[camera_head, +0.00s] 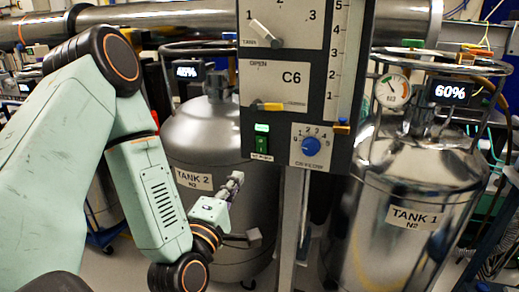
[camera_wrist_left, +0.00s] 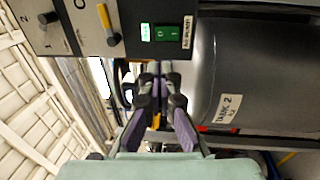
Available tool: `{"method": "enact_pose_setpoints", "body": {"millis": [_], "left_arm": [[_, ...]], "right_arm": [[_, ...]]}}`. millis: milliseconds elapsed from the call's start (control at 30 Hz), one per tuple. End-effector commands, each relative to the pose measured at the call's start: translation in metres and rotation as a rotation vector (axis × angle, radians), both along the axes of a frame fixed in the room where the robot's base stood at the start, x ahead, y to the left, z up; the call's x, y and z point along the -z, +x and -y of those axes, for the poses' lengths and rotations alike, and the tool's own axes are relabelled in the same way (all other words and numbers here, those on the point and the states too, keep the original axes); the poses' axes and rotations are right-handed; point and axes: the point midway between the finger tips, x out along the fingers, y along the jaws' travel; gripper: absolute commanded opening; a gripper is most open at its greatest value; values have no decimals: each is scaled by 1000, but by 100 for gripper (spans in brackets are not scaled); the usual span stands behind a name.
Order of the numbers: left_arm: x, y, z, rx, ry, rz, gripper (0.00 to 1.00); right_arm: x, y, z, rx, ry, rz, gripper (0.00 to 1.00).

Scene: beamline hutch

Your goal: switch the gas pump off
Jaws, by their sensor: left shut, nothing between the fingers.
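The gas pump switch is a green rocker (camera_head: 262,144) low on the left of the control panel. A lit green indicator (camera_head: 262,128) sits above it and a small label below it. In the left wrist view the rocker (camera_wrist_left: 167,33) shows sideways near the top, with the lit indicator (camera_wrist_left: 145,32) to its left. My left gripper (camera_head: 235,183) is below and left of the rocker, in front of Tank 2, apart from the panel. In the left wrist view its fingers (camera_wrist_left: 153,72) are together, with nothing between them. My right gripper is not in view.
A blue knob (camera_head: 311,146) sits right of the rocker. A yellow-tipped lever (camera_head: 268,106) and a white selector handle (camera_head: 265,34) are above it. Tank 2 (camera_head: 228,152) stands behind my gripper, and Tank 1 (camera_head: 408,190) stands at the right.

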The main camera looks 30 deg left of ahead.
Motion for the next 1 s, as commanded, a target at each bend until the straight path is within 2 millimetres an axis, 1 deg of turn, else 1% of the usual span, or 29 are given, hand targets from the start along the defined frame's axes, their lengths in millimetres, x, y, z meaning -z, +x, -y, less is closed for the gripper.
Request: {"method": "enact_pose_setpoints", "body": {"millis": [200, 333, 800, 1000], "left_arm": [[0, 1, 2, 2, 3, -2, 0], [1, 3, 2, 1, 3, 0, 0], [0, 23, 0, 4, 1, 1, 0], [-7, 61, -8, 6, 10, 0, 0]], "right_arm": [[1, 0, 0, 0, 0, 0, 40], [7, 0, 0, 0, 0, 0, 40], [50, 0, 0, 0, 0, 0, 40], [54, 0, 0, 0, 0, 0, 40]]}}
